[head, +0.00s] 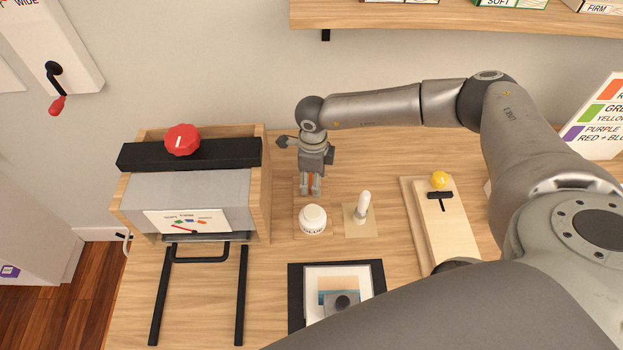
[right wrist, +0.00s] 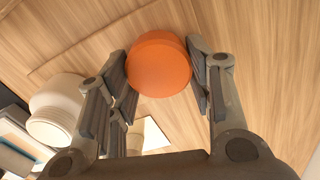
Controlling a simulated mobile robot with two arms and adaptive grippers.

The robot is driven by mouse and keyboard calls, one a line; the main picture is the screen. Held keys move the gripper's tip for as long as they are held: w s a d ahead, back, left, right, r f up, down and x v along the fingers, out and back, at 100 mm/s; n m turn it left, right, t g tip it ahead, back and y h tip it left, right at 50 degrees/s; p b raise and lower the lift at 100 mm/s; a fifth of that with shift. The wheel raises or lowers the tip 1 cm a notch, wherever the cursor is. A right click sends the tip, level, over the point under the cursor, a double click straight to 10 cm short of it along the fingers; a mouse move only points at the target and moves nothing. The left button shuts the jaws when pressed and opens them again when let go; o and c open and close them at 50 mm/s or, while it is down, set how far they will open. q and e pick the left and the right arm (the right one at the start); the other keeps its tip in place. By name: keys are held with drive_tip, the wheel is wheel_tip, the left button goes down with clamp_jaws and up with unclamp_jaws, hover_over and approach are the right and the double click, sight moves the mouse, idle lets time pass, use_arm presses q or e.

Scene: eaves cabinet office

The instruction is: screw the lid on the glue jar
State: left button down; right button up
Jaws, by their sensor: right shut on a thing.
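The glue jar (head: 312,220) is white with dark lettering and stands upright on the wooden worktop. My right gripper (head: 311,188) is just behind it, pointing down. It is shut on the round orange lid, which shows between the fingers in the right wrist view (right wrist: 158,63) and as a thin orange strip in the head view. The lid is apart from the jar. The jar also shows at the left of the right wrist view (right wrist: 57,108). I cannot tell how high the lid is above the worktop. My left gripper is not in view.
A white brush-like thing (head: 362,206) stands on a beige square right of the jar. A wooden-sided machine with a red knob (head: 182,140) is at left. A black-edged board (head: 295,300) lies in front. A wooden block with a yellow ball (head: 440,180) is further right.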

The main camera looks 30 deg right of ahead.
sight(315, 212)
drive_tip(key=shift+r, duration=0.1)
drive_tip(key=shift+r+b, duration=0.45)
drive_tip(key=shift+r, duration=0.05)
drive_tip(key=s+a+r+b, duration=0.6)
drive_tip(key=s+a+r, duration=0.2)
drive_tip(key=s+r, duration=0.35)
drive_tip(key=d+f+b, duration=0.1)
drive_tip(key=f+b, duration=0.2)
drive_tip(key=w+d+f+b, duration=0.1)
drive_tip(key=b, duration=0.1)
drive_tip(key=shift+d+f, duration=0.3)
drive_tip(key=shift+w+d+f+b, duration=0.35)
drive_tip(key=shift+f+b, duration=0.15)
drive_tip(key=shift+b, duration=0.1)
drive_tip(key=shift+s+b, duration=0.1)
drive_tip(key=shift+b, duration=0.85)
idle(0.8)
drive_tip(key=shift+f+b, duration=0.5)
drive_tip(key=shift+b, duration=0.05)
